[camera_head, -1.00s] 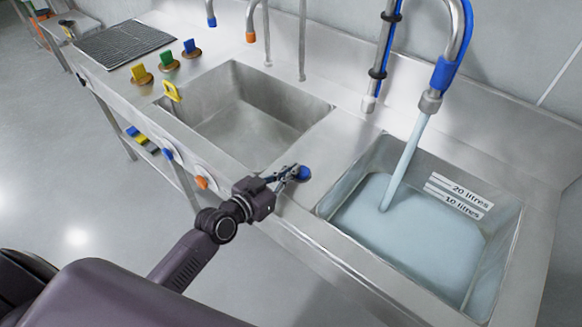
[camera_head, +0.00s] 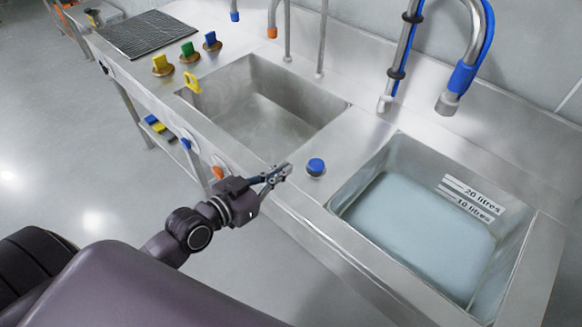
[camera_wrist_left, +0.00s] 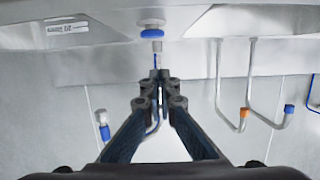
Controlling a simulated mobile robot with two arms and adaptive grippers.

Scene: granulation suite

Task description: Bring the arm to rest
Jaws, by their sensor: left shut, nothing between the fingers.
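My left gripper (camera_head: 283,172) is shut and empty above the front ledge of the steel sink unit, left of a blue knob (camera_head: 316,167) and apart from it. In the left wrist view the closed fingertips (camera_wrist_left: 160,75) point toward the blue knob (camera_wrist_left: 152,33), with a gap between. My left arm (camera_head: 190,228) comes in from the lower left. My right gripper is not in view.
The right basin (camera_head: 405,165) holds bluish water below a label reading 20 and 10 litres; its blue-sleeved spout (camera_head: 461,78) is not running. The left basin (camera_head: 225,105) looks empty. Yellow, green and blue tap-like pieces (camera_head: 187,52) stand at the back left.

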